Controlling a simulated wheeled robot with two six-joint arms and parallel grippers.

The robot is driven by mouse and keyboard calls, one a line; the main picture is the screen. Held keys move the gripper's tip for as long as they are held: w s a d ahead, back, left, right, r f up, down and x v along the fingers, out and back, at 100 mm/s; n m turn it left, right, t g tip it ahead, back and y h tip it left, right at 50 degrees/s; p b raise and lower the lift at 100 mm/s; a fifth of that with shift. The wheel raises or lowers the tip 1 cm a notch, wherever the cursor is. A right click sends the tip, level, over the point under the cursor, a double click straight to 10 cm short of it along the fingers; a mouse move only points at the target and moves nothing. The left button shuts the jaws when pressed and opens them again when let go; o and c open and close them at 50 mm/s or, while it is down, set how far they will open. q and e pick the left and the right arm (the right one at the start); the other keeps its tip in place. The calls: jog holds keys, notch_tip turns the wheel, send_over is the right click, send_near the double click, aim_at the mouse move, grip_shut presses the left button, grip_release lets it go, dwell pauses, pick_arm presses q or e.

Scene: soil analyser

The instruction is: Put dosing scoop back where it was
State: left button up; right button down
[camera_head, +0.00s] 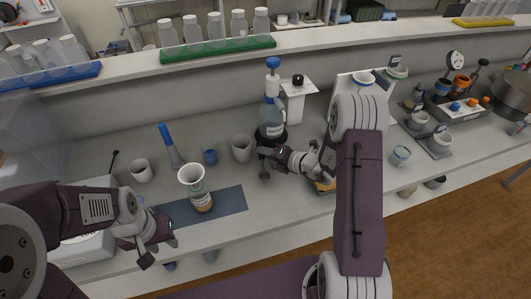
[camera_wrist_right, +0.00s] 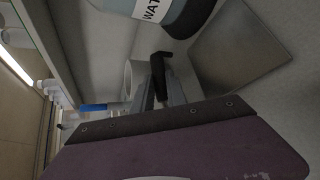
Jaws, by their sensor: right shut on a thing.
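My right gripper (camera_head: 265,164) is above the counter, in front of the water bottle (camera_head: 271,122). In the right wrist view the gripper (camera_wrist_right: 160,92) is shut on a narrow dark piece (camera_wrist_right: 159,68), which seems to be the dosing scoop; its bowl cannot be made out. The bottle (camera_wrist_right: 178,12) shows close by at the top of that view. My left gripper (camera_head: 156,243) is empty, its fingers apart, at the front left beside the blue mat (camera_head: 228,203).
A bottle with a funnel (camera_head: 193,176) stands on the mat. A yellow item (camera_head: 325,186) lies partly under my right arm. A shelf with bottle racks (camera_head: 218,48) runs along the back.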

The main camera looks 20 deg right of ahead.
pick_arm(q)
jog(key=shift+f+b, duration=0.35)
jog(key=shift+f, duration=0.05)
pick_arm(e)
jog(key=shift+f, duration=0.5)
jog(key=c, duration=1.3)
grip_release()
jog(key=shift+o, duration=0.2)
jog(key=shift+r, duration=0.1)
pick_arm(q)
jog(key=shift+r, duration=0.15)
pick_arm(e)
jog(key=v, duration=0.9)
